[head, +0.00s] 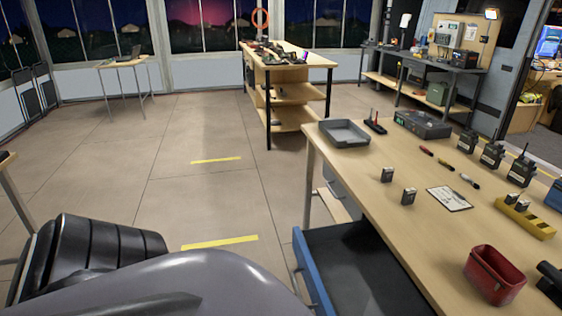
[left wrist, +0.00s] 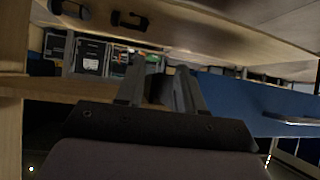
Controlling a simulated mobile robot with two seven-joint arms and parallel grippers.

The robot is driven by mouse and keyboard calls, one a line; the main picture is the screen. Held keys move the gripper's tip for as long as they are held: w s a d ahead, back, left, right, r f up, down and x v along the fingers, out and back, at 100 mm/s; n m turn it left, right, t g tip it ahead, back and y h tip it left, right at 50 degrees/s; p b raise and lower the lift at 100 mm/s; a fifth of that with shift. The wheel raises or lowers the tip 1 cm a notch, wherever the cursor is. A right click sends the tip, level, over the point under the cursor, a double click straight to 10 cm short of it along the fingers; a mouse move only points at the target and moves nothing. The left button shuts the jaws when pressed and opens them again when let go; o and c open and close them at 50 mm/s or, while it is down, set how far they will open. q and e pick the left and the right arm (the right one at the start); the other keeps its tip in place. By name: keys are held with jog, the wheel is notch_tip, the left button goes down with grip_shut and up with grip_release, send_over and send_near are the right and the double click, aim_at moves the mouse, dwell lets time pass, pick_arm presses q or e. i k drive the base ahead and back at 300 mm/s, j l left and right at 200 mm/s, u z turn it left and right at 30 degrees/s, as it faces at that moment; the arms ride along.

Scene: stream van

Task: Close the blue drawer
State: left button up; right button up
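The blue drawer (head: 318,276) stands open under the wooden bench at the lower right of the head view. Its blue front faces left, with a pale bar handle (head: 296,279) along it, and its dark inside shows behind. In the left wrist view the blue front (left wrist: 232,92) runs to the right of my fingers, with its handle (left wrist: 292,119) at the right edge. My left gripper (left wrist: 160,66) shows there with two fingers apart and nothing seen between them. I cannot tell whether it touches the drawer. Neither gripper shows in the head view.
The bench top (head: 400,240) holds a grey tray (head: 345,133), a red bin (head: 495,275), a clipboard (head: 449,198) and several radios. A wooden island (head: 290,60) stands farther back. The floor (head: 190,190) left of the bench is clear, with yellow marks.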

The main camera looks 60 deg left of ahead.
aim_at(347, 269)
jog(key=i+u, duration=0.1)
jog(key=u, duration=1.4)
jog(key=l+z, duration=0.25)
jog(key=k, duration=0.05)
